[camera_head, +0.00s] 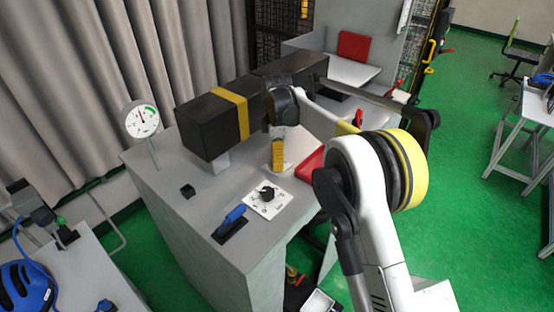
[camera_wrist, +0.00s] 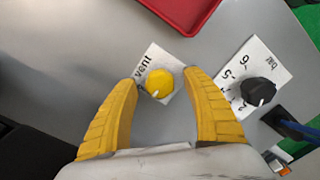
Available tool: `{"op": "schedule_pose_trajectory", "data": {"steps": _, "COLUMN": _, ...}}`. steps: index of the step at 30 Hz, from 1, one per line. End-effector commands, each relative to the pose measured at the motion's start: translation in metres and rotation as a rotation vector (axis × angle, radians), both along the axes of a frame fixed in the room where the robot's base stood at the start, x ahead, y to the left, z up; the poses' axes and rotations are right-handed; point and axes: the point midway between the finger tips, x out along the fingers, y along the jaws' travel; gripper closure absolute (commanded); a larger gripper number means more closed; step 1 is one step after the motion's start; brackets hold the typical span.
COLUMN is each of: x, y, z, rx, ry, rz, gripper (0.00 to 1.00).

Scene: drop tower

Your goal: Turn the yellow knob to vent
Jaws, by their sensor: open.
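The yellow knob (camera_wrist: 159,84) sits on a small white plate (camera_wrist: 150,62) marked "vent" in the wrist view. A white pointer line shows on the knob's lower left edge, while the word "vent" is at the plate's upper left. My gripper (camera_wrist: 162,86) is open, with its two yellow fingers on either side of the knob in the picture. I cannot tell whether they touch it. In the head view my gripper (camera_head: 278,168) points down over the grey bench, and the yellow knob is hidden there behind it.
A black knob (camera_wrist: 258,91) on a numbered white plate is close on the right; it also shows in the head view (camera_head: 267,193). A blue-handled lever (camera_head: 233,215), a red tray (camera_head: 311,165), a dial gauge (camera_head: 141,118) and a black beam with a yellow band (camera_head: 232,104) are nearby.

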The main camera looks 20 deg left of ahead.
Motion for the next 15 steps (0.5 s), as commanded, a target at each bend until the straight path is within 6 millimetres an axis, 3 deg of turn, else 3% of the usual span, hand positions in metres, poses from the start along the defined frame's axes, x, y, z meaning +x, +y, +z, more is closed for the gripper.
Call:
{"op": "schedule_pose_trajectory", "data": {"steps": 6, "x": 0.0000, "y": 0.0000, "z": -0.0001, "rx": 0.000, "ry": 0.000, "rz": 0.000, "gripper": 0.44}}
{"op": "schedule_pose_trajectory", "data": {"steps": 11, "x": 0.0000, "y": -0.0001, "z": 0.0001, "rx": 0.000, "ry": 0.000, "rz": 0.000, "gripper": 0.93}}
{"op": "schedule_pose_trajectory", "data": {"steps": 12, "x": 0.0000, "y": -0.0001, "z": 0.0001, "rx": 0.000, "ry": 0.000, "rz": 0.000, "gripper": 0.99}}
{"op": "schedule_pose_trajectory", "data": {"steps": 15, "x": 0.0000, "y": -0.0001, "z": 0.0001, "rx": 0.000, "ry": 0.000, "rz": -0.001, "gripper": 0.99}}
